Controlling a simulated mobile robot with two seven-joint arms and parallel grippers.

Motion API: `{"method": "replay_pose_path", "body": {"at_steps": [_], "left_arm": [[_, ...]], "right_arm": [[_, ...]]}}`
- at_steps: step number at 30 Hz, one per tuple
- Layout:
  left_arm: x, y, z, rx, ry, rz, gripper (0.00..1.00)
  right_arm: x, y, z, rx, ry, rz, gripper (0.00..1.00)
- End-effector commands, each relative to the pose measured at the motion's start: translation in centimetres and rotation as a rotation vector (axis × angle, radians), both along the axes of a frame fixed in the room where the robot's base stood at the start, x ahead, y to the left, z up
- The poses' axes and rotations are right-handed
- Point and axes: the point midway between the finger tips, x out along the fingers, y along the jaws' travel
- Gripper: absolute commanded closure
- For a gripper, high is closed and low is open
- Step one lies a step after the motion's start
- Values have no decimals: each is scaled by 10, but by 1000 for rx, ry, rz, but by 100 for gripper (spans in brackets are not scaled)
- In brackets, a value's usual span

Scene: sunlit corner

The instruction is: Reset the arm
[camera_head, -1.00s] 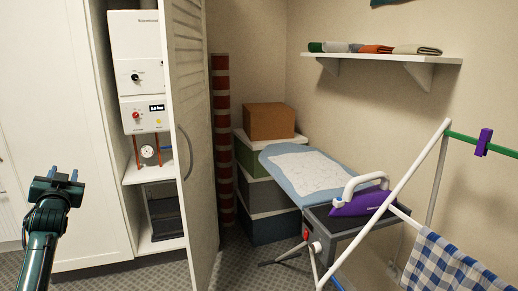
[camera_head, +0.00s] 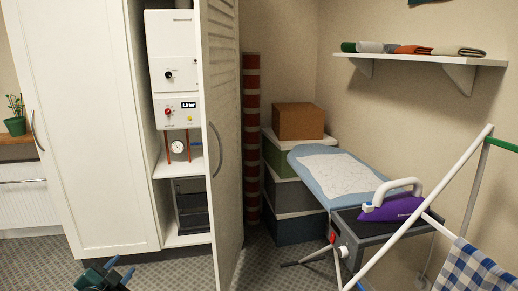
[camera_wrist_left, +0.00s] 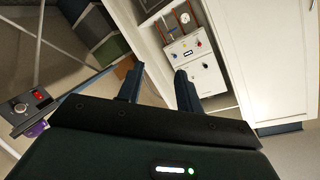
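My left gripper (camera_head: 103,271) is low in the head view, at the bottom edge left of centre, in front of the white cabinet. In the left wrist view its two dark fingers (camera_wrist_left: 157,88) stand apart with nothing between them. It touches nothing that I can see. My right gripper is in neither view.
The white cabinet (camera_head: 85,120) has an open louvred door (camera_head: 226,150), with a boiler unit (camera_head: 173,50) inside. To the right are stacked boxes (camera_head: 290,227), an ironing board (camera_head: 310,155) with a purple iron (camera_head: 392,208), and a drying rack (camera_head: 420,215). Some patterned floor (camera_head: 262,262) is clear.

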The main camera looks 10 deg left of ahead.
Motion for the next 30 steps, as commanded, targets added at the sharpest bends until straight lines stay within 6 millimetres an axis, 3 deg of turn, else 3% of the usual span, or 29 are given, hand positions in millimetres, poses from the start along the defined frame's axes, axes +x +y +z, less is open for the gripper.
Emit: {"method": "replay_pose_path", "body": {"at_steps": [1,3,6,12,19,30], "left_arm": [[-24,-23,-27,-22,60,-42,64],[-56,-54,-57,-60,133,-96,64],[-101,-91,-88,-118,225,-157,64],[-178,-146,-123,-222,369,-238,64],[-254,-194,-139,-338,506,-301,64],[-237,-260,-125,-651,411,-150,64]], "right_arm": [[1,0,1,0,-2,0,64],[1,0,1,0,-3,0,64],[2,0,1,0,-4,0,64],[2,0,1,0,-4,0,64],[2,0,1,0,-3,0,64],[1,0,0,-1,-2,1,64]]}}
